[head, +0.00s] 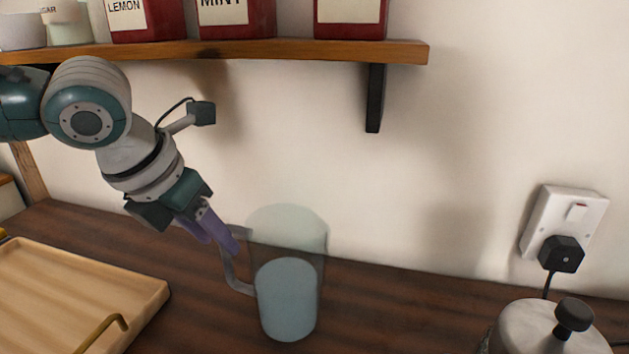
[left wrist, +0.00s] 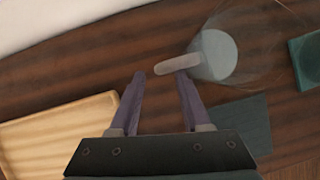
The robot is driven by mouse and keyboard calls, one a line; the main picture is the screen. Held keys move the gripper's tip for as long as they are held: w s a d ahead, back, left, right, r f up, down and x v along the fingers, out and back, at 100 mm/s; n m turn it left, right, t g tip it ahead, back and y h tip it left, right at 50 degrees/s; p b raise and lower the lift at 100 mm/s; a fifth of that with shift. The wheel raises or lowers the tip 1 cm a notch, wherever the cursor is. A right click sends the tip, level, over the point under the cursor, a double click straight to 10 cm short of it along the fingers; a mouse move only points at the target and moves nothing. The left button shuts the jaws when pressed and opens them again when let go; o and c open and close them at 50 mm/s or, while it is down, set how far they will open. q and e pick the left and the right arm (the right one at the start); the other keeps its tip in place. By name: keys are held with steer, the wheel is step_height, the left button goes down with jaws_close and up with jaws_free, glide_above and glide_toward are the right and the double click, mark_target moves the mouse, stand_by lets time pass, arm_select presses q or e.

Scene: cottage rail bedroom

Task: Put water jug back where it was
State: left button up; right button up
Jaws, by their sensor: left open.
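The water jug (head: 288,300) is clear, with pale blue water in its lower part. It stands upright on the dark wooden counter near the wall, its handle facing left. It also shows in the left wrist view (left wrist: 216,56), the handle pointing toward my fingers. My left gripper (head: 222,236) is open, its purple fingers angled down beside the top of the handle. In the left wrist view the gripper (left wrist: 162,86) has an empty gap, with the handle just beyond the right fingertip. Whether a finger touches the handle is unclear. My right gripper is out of view.
A wooden tray (head: 70,290) with a brass handle lies at left. A shelf (head: 300,50) with red tins hangs above. A socket with a black plug (head: 561,254) and a lidded pot (head: 550,330) are at right. A flat dark teal square (left wrist: 240,122) lies near the jug.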

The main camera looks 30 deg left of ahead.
arm_select(q)
steer(key=v, duration=0.7)
steer(key=s+d+f+n+h, duration=0.1)
steer(key=s+d+f+n, duration=0.15)
steer(key=d+n, duration=0.4)
steer(key=s+d+f+n+h, duration=0.1)
steer(key=s+d+f+n, duration=0.15)
steer(key=d+n, duration=0.4)
steer(key=s+f+n+y, duration=0.1)
steer(key=s+n, duration=0.4)
steer(key=n, duration=0.5)
steer(key=s+a+f+n+g, duration=0.1)
steer(key=s+n, duration=0.5)
steer(key=n, duration=0.4)
steer(key=shift+f+n+g+y+p, duration=0.3)
steer(key=shift+f+y+p, duration=0.05)
steer(key=shift+y+p, duration=0.05)
steer(key=shift+w, duration=0.15)
